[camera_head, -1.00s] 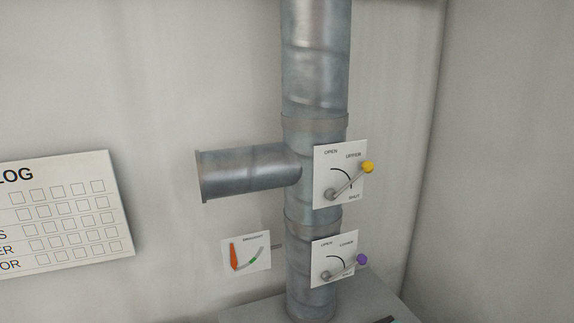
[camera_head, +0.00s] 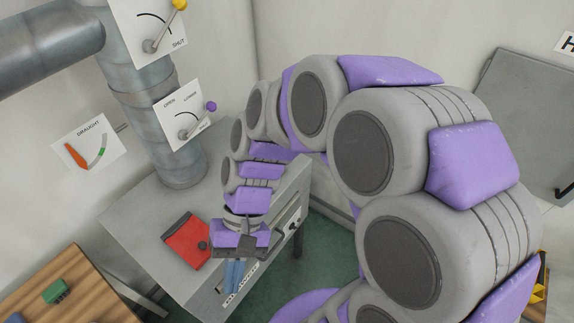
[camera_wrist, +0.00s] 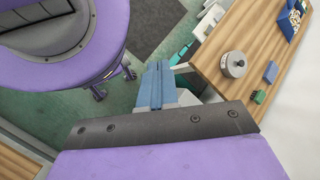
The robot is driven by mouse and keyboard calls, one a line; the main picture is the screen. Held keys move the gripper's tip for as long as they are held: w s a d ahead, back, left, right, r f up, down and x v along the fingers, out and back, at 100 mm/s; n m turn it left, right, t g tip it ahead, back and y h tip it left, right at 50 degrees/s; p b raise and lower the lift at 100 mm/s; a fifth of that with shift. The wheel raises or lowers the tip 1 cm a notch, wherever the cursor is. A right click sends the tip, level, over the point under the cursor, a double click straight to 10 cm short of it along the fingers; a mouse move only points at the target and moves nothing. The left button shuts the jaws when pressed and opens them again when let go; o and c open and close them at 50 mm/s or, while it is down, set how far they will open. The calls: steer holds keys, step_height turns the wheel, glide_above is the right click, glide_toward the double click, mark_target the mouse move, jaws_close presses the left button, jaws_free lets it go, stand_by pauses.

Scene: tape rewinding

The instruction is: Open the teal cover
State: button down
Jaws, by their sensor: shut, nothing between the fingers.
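I cannot make out the teal cover for certain in either view. A small teal piece (camera_wrist: 182,52) shows in the wrist view, beyond my fingertips and beside a wooden table; I cannot tell whether it is the cover. My gripper (camera_head: 233,276) is in the head view in front of the grey bench (camera_head: 135,215), near its front edge and right of a red panel (camera_head: 183,243). Its blue fingers are together and empty, also in the wrist view (camera_wrist: 155,85). My arm hides part of the bench.
A grey pipe (camera_head: 150,115) rises from the bench, with two lever plates and a draught gauge (camera_head: 88,145). A wooden table (camera_head: 60,297) at lower left bears a green block (camera_head: 57,291). The wrist view shows a grey round part (camera_wrist: 233,65). A grey panel (camera_head: 525,110) is right.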

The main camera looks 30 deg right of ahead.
steer(key=w+a+f+m+t+y, duration=0.15)
steer(key=w+m+y, duration=0.25)
steer(key=w+y, duration=0.45)
steer(key=w+d+f+m+t+y+b, duration=0.1)
steer(key=w+d+f+m+t+y, duration=0.1)
steer(key=w+d+f+m+t, duration=0.45)
steer(key=w+d+f+m+t+y+b, duration=0.1)
steer(key=w+d+f+m+t, duration=0.2)
steer(key=w+d+m+t, duration=0.65)
steer(key=s+d+f+m+t+h+b, duration=0.1)
steer(key=s+d+f+m+t+h, duration=0.3)
steer(key=d+f, duration=0.5)
steer(key=s+d+f+m+t+h, duration=0.25)
steer(key=d+f+m+h, duration=0.35)
steer(key=d, duration=0.6)
steer(key=shift+n+t, duration=0.3)
steer(key=shift+n, duration=0.2)
steer(key=b+x, duration=0.1)
steer(key=x, duration=0.3)
steer(key=b+x, duration=0.1)
steer(key=x, duration=0.3)
steer(key=b+x, duration=0.1)
steer(key=x, duration=0.3)
steer(key=shift+r, duration=0.35)
steer(key=shift+w+a+r, duration=0.3)
steer(key=shift+a+r, duration=0.05)
steer(key=shift+r, duration=0.25)
